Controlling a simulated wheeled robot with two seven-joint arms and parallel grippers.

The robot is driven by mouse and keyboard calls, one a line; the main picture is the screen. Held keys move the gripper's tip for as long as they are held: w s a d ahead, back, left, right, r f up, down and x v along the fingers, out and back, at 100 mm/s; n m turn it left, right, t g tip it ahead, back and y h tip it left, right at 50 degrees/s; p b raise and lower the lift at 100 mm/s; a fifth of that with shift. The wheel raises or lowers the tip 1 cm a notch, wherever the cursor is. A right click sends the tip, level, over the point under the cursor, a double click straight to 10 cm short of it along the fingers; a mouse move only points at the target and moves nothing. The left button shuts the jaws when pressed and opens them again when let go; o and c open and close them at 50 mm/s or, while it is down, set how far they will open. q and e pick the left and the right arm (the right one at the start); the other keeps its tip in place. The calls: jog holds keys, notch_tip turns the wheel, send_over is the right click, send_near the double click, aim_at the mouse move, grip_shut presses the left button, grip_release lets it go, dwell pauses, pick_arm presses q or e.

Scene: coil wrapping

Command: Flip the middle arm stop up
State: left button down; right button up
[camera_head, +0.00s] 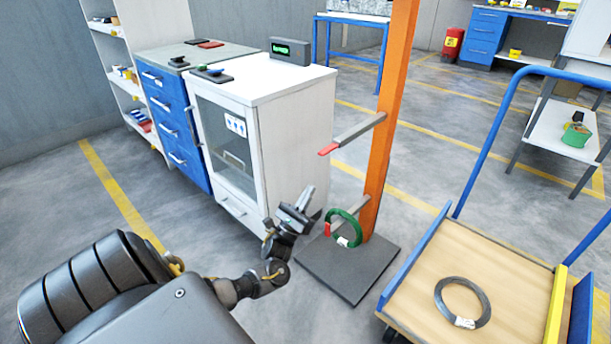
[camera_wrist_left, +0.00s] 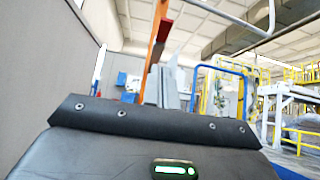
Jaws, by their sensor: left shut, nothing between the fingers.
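The orange post (camera_head: 388,110) stands on a dark base plate (camera_head: 345,268). A grey arm (camera_head: 360,130) juts left from it at mid-height, with a red stop (camera_head: 328,149) at its tip. This stop lies roughly in line with the arm, not upright. A lower arm (camera_head: 355,207) carries a green coil (camera_head: 343,240); its red stop (camera_head: 327,229) stands upright. My left gripper (camera_head: 305,196) is below and left of the mid-height stop, apart from it, shut and empty. In the left wrist view the post (camera_wrist_left: 161,25) shows beyond my left gripper's fingers (camera_wrist_left: 160,88). My right gripper is out of view.
A white cabinet (camera_head: 285,130) stands close behind my left gripper, with a blue drawer unit (camera_head: 172,115) beside it. A cart (camera_head: 415,300) with a dark coil (camera_head: 463,303) on its deck is at the right. The post's top is cut off.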

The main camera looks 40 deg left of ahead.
aim_at(325, 152)
pick_arm(q)
jog(key=w+r, duration=0.4)
jog(key=r, duration=0.4)
jog(key=shift+w+r+p, duration=0.15)
jog(key=shift+p, duration=0.25)
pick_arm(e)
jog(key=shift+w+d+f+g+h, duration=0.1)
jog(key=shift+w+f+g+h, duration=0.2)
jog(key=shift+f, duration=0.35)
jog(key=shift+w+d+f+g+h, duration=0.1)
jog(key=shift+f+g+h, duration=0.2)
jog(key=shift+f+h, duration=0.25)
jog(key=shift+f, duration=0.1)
